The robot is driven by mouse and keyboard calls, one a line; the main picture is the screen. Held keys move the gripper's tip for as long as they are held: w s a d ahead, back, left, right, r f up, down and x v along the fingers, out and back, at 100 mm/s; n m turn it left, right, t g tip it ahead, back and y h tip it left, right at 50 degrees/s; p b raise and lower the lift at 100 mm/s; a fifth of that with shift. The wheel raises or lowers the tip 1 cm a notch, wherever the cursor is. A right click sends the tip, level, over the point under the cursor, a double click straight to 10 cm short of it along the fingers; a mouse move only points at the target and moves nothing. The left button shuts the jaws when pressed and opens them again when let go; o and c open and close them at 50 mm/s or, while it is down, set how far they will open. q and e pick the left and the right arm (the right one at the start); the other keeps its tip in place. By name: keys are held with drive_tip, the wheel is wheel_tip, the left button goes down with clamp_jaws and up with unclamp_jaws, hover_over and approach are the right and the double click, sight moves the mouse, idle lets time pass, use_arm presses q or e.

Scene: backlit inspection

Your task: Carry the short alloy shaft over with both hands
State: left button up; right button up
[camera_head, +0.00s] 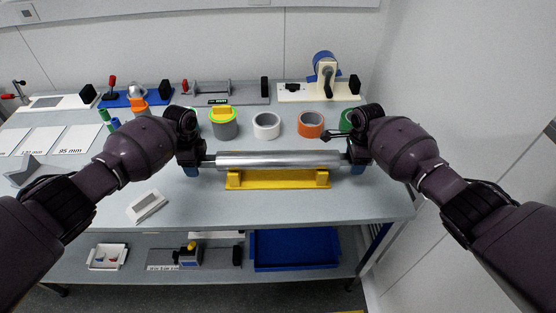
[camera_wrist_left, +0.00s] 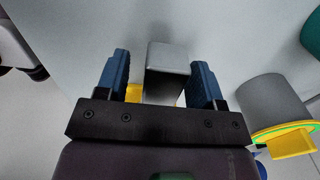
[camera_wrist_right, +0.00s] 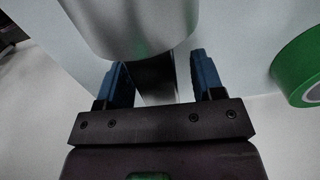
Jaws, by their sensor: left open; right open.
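The short alloy shaft (camera_head: 280,160) lies level on a yellow cradle (camera_head: 278,180) near the front of the bench. It has a thick silver middle and thinner ends. My left gripper (camera_head: 190,167) is open at the shaft's left end. In the left wrist view a grey end piece (camera_wrist_left: 168,58) shows between the blue fingers (camera_wrist_left: 160,78), closer to the right finger. My right gripper (camera_head: 357,167) is open at the right end. In the right wrist view the thinner end (camera_wrist_right: 156,80) lies between its fingers (camera_wrist_right: 160,80), with the thick body (camera_wrist_right: 130,25) beyond.
Behind the shaft stand a grey roll with a yellow-green top (camera_head: 224,125), a white roll (camera_head: 266,126), an orange roll (camera_head: 311,124) and a green roll (camera_head: 349,119). A small white frame (camera_head: 147,206) lies front left. A blue tray (camera_head: 294,250) sits on the lower shelf.

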use_arm(q)
clamp_jaws()
use_arm(e)
clamp_jaws()
use_arm(q)
drive_tip(key=shift+w+r, duration=0.1)
drive_tip(key=shift+r, duration=0.15)
use_arm(e)
drive_tip(key=shift+w+r, duration=0.1)
drive_tip(key=shift+r, duration=0.15)
